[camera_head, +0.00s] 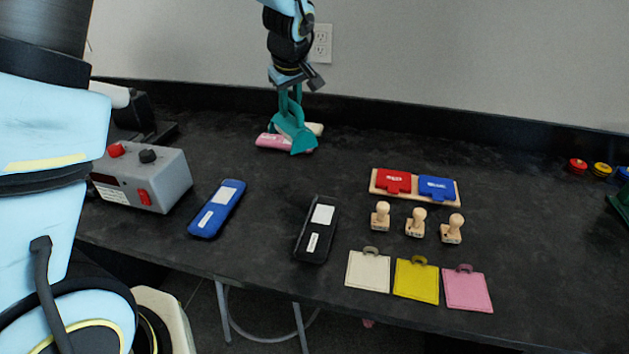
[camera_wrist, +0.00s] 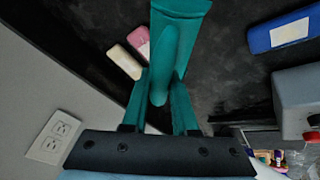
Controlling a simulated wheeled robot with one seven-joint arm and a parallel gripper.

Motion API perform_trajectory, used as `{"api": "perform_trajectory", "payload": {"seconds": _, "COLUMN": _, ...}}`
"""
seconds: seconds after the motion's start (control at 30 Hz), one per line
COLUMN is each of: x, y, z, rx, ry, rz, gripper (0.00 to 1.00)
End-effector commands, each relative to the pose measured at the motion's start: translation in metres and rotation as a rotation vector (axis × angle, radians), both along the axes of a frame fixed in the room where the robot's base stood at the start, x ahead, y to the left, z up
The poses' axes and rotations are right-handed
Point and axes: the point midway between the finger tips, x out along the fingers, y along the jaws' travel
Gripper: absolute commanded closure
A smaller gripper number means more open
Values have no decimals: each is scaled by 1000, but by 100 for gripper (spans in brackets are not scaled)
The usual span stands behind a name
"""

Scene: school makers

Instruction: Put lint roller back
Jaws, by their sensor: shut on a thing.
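My gripper (camera_head: 290,97) is above the back of the dark table, with its teal fingers pointing down. In the wrist view, my gripper (camera_wrist: 158,100) is shut on a teal thing with a rounded handle and a wide head, which I take for the lint roller (camera_wrist: 180,12). In the head view the lint roller (camera_head: 299,138) hangs below the fingers, head down. It is close in colour to the fingers, so their border is hard to tell. I cannot tell whether its head touches the table.
A pink block (camera_head: 268,141) and a cream block (camera_head: 316,128) lie beside and behind the roller. A blue case (camera_head: 214,212), a black case (camera_head: 312,240) and a grey box (camera_head: 165,180) stand nearer. Stamps (camera_head: 415,226), ink pads (camera_head: 393,181) and tags (camera_head: 417,282) lie right.

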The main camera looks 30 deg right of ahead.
Motion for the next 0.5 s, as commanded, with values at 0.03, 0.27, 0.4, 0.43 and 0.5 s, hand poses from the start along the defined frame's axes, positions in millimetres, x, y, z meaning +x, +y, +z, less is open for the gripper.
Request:
{"api": "perform_trajectory", "payload": {"seconds": 0.03, "x": 2, "y": 1, "z": 0, "rx": -3, "ry": -1, "rz": -9, "gripper": 100}}
{"api": "perform_trajectory", "payload": {"seconds": 0.27, "x": 0, "y": 2, "z": -20, "rx": 6, "ry": 4, "rz": -28, "gripper": 100}}
{"api": "perform_trajectory", "payload": {"seconds": 0.4, "x": 0, "y": 1, "z": -44, "rx": 5, "ry": 3, "rz": -28, "gripper": 100}}
{"api": "perform_trajectory", "payload": {"seconds": 0.43, "x": 0, "y": 1, "z": -48, "rx": 4, "ry": 3, "rz": -26, "gripper": 100}}
{"api": "perform_trajectory", "payload": {"seconds": 0.5, "x": 1, "y": 1, "z": -55, "rx": 2, "ry": 2, "rz": -28, "gripper": 100}}
